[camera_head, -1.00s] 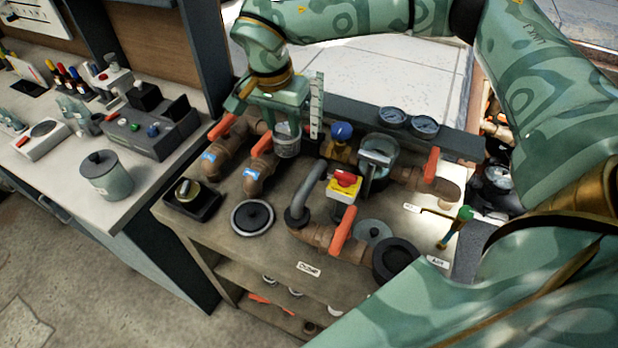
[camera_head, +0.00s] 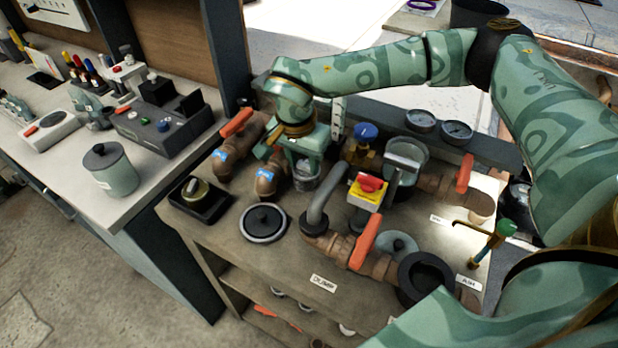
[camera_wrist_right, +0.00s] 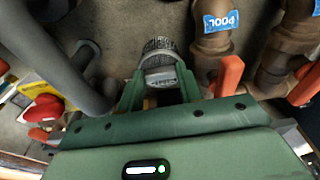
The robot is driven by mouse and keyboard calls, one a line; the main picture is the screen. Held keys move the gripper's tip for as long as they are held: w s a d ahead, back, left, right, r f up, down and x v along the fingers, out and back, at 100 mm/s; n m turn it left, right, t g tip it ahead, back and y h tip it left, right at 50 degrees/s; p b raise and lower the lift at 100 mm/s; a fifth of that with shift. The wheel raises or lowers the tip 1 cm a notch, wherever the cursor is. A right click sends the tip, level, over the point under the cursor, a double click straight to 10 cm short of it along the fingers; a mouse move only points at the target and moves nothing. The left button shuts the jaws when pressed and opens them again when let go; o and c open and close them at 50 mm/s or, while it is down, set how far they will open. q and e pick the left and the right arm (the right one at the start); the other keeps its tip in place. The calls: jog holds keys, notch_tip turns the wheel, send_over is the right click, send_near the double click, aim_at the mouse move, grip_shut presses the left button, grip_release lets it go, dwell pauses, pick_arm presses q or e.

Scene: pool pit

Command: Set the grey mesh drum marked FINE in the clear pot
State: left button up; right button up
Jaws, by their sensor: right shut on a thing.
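My right gripper (camera_head: 303,158) is shut on the grey mesh drum (camera_head: 305,175), beside the brown pipes on the bench. In the right wrist view, the drum (camera_wrist_right: 158,58) sits between the fingers (camera_wrist_right: 160,92). A pale label shows on it, but its text is not legible. I cannot tell whether the drum touches the bench. The clear pot (camera_head: 418,152) stands to the right of the drum, past the blue knob. A grey handle crosses in front of the pot. My left gripper is out of view.
Brown pipes with orange levers (camera_head: 237,122) stand left of the drum. A bent grey pipe (camera_head: 326,188) and a yellow box with a red knob (camera_head: 368,187) stand between drum and pot. A black-and-grey disc (camera_head: 264,222) lies in front. Gauges (camera_head: 457,132) are at the back.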

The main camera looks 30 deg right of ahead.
aim_at(303, 172)
jog(key=shift+f+b, duration=0.4)
jog(key=shift+f, duration=1.95)
jog(key=o, duration=1)
jog(key=shift+f, duration=0.1)
